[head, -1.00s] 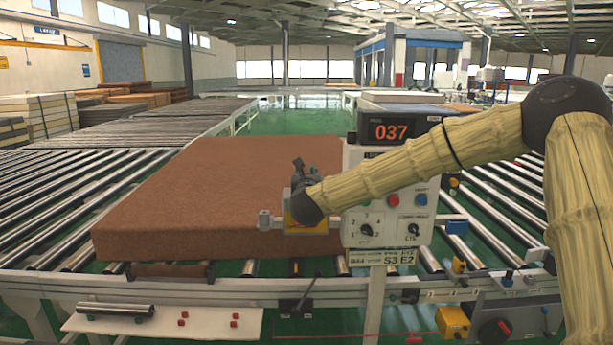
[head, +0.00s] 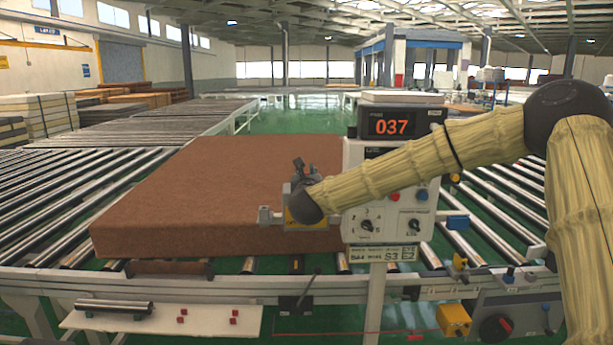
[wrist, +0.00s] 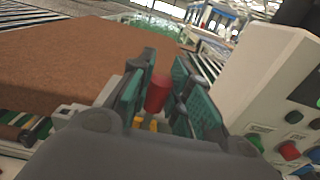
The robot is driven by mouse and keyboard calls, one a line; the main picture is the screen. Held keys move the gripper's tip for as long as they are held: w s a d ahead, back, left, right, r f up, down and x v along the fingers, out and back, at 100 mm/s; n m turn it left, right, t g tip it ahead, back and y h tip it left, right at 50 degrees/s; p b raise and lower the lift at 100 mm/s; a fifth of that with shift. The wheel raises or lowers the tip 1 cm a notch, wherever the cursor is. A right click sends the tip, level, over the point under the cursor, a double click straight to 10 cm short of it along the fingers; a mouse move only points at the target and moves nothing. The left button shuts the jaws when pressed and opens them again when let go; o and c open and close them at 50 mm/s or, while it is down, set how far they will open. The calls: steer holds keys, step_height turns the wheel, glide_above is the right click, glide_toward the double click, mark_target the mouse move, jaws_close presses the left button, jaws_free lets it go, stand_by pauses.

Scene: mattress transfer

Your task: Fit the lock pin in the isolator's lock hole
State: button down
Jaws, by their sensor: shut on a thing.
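My gripper (head: 303,172) is at the left side of the control box, over the near right part of the brown mattress. In the wrist view my gripper (wrist: 158,92) is shut on a red cylinder, the lock pin (wrist: 158,93), which stands nearly upright between the green-padded fingers. A yellow part (wrist: 146,124) shows just below the pin, beside a grey block. In the head view a yellow and grey housing (head: 292,221) sits behind my wrist; it may be the isolator, but I cannot be sure. The lock hole and any contact with the pin are hidden.
The control box (head: 375,220) with knobs and buttons stands close on the right of my gripper. The brown mattress (head: 200,190) lies on the rollers. A white shelf (head: 150,322) holds several red pieces and a metal bar. A yellow box (head: 453,320) is at lower right.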

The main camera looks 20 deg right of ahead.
steer(key=shift+f+b, duration=1.8)
steer(key=shift+b, duration=0.15)
steer(key=c, duration=1.3)
jaws_free()
steer(key=shift+o, duration=0.2)
steer(key=shift+s, duration=0.1)
steer(key=v, duration=1.1)
steer(key=shift+s, duration=0.35)
steer(key=shift+a, duration=0.1)
